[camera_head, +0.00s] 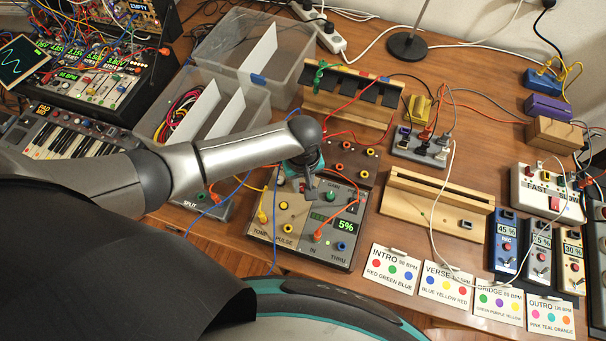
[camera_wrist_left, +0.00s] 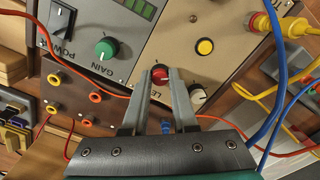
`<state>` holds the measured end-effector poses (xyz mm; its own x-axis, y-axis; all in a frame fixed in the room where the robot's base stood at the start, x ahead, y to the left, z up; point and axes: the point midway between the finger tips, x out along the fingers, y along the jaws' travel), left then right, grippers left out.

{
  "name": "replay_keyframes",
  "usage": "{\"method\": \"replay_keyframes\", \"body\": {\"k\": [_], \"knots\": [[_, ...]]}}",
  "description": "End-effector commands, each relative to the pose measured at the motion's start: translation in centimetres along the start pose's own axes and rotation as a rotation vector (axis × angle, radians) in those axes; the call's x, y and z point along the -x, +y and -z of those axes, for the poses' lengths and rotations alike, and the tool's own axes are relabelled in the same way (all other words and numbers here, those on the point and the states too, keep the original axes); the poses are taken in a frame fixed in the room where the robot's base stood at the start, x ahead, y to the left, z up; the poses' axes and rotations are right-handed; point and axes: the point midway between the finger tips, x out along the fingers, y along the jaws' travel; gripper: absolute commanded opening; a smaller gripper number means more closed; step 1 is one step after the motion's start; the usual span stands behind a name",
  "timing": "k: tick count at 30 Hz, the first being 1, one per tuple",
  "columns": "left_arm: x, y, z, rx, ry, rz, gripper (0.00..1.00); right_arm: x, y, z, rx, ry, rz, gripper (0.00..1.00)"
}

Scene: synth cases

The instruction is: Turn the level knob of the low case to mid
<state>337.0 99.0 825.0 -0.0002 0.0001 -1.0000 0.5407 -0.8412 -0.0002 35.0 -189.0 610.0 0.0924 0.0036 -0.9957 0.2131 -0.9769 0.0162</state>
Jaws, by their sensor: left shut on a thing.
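The low case (camera_head: 293,228) stands near the table's front, with a beige panel and a grey panel. Its green display (camera_head: 346,225) reads 5%. My left gripper (camera_head: 309,190) reaches down over the case's back part. In the left wrist view my left gripper (camera_wrist_left: 161,82) is shut on a red knob (camera_wrist_left: 160,73), with one finger on each side of it. A white knob (camera_wrist_left: 196,95) sits close beside the right finger. A green GAIN knob (camera_wrist_left: 106,48) is on the grey panel. My right gripper is not in view.
A brown panel with jacks (camera_head: 350,160) stands just behind the case. Red, blue and yellow cables run around and over the case. Clear bins (camera_head: 245,45) stand at the back left. A wooden holder (camera_head: 430,205) and paper cards (camera_head: 394,268) lie to the right.

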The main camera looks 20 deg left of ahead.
Motion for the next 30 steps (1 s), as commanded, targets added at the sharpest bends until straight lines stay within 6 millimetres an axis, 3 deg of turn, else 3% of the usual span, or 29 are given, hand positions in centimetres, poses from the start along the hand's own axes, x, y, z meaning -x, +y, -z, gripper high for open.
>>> {"method": "replay_keyframes", "body": {"k": [1,9,30], "knots": [[0.5,-0.1,-0.2,-0.022,-0.006,0.004,0.0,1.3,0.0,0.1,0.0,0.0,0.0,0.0],[0.3,-0.1,-0.2,-0.174,-0.005,0.003,0.0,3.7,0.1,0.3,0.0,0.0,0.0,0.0],[0.0,-0.1,-0.1,-0.813,-0.003,0.001,0.0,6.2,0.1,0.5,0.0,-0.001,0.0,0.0]]}}
